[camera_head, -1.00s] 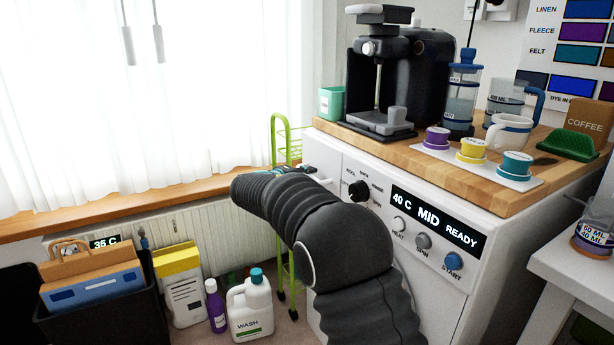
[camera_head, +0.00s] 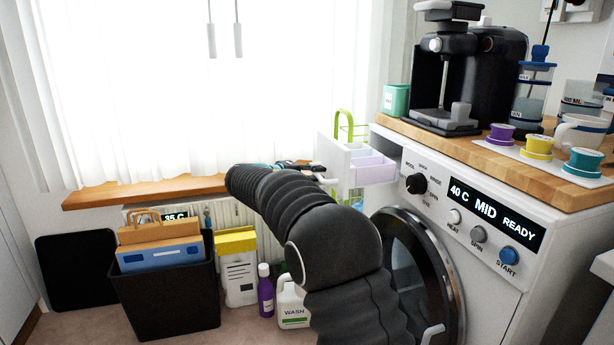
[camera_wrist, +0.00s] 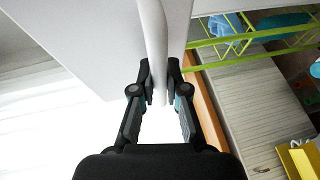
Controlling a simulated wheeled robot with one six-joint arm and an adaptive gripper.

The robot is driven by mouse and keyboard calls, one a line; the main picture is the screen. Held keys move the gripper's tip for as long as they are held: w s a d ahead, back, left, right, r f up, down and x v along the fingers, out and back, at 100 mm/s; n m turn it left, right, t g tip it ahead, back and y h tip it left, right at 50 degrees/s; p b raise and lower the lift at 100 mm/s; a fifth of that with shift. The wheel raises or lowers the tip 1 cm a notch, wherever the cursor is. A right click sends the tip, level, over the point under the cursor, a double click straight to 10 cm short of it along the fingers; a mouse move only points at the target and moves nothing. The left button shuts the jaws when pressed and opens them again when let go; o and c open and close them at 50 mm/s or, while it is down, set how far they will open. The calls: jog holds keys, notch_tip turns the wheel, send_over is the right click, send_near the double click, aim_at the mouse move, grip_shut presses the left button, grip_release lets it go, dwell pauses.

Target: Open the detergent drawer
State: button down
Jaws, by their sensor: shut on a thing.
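The detergent drawer (camera_head: 372,170) stands out from the top left of the white washing machine (camera_head: 540,260), with its pale lilac compartments showing from above. Its white front panel (camera_head: 329,152) faces left, towards the window. In the wrist view the front panel (camera_wrist: 75,35) is large and close. My gripper (camera_wrist: 160,80) is shut on the drawer's white handle (camera_wrist: 154,40), one finger on each side. In the head view my dark arm reaches up to the drawer front and hides most of the gripper.
The worktop above holds a coffee machine (camera_head: 462,70), several coloured tubs and a mug. A green wire rack (camera_head: 345,125) stands behind the drawer. A black bin (camera_head: 165,300), yellow-topped box (camera_head: 238,270), purple bottle (camera_head: 265,290) and wash jug (camera_head: 292,303) stand on the floor at left.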

jog(key=c, duration=1.2)
grip_release()
jog(key=v, duration=1.2)
jog(key=shift+a, duration=0.1)
